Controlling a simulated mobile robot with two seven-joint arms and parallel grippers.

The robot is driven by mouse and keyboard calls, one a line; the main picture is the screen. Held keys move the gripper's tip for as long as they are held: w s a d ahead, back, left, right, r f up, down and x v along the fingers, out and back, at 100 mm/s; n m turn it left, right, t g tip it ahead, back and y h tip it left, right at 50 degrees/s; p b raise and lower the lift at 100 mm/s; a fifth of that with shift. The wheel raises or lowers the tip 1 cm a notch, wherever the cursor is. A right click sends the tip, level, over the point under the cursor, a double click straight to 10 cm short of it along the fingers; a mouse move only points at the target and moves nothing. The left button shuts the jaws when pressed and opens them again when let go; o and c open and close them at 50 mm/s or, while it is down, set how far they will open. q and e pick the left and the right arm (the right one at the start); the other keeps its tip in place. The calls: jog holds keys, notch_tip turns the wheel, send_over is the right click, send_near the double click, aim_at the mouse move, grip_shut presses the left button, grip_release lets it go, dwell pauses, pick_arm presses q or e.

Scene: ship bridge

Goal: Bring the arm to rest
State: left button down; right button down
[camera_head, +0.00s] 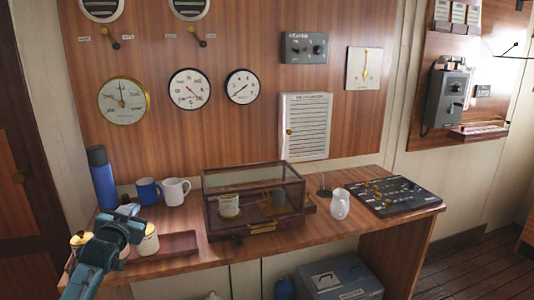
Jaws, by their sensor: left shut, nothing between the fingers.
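My left arm (97,254), teal and dark, comes in from the lower left. Its left gripper (128,209) is shut and empty, above the left end of the wooden desk (170,224). It is in front of a tray with cream jars, and part of the tray and jars is hidden behind the arm. My right gripper is not in view.
A glass-sided case (228,184) stands mid-desk. A white jug (340,204) and black control panel (395,194) are at right. A grey box (340,282) is below.

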pick_arm(q)
jog(key=s+d+f+g+h, duration=0.1)
jog(key=s+d+f+g, duration=0.1)
jog(key=s+d+f, duration=0.45)
jog(key=s+d+f+m+g+h, duration=0.15)
jog(key=s+d+f, duration=0.25)
jog(key=s+f, duration=0.6)
jog(key=s+d+f+n+g+h, duration=0.1)
jog(key=s+d+f+h, duration=0.1)
jog(key=s+d+f, duration=0.45)
jog(key=s+d+f+g, duration=0.1)
jog(key=s+f, duration=0.1)
jog(key=s, duration=0.6)
jog(key=s+d+f+g, duration=0.1)
jog(key=s+d+f, duration=0.1)
jog(key=s, duration=0.6)
jog(key=shift+s+f, duration=0.3)
jog(key=shift+s, duration=0.1)
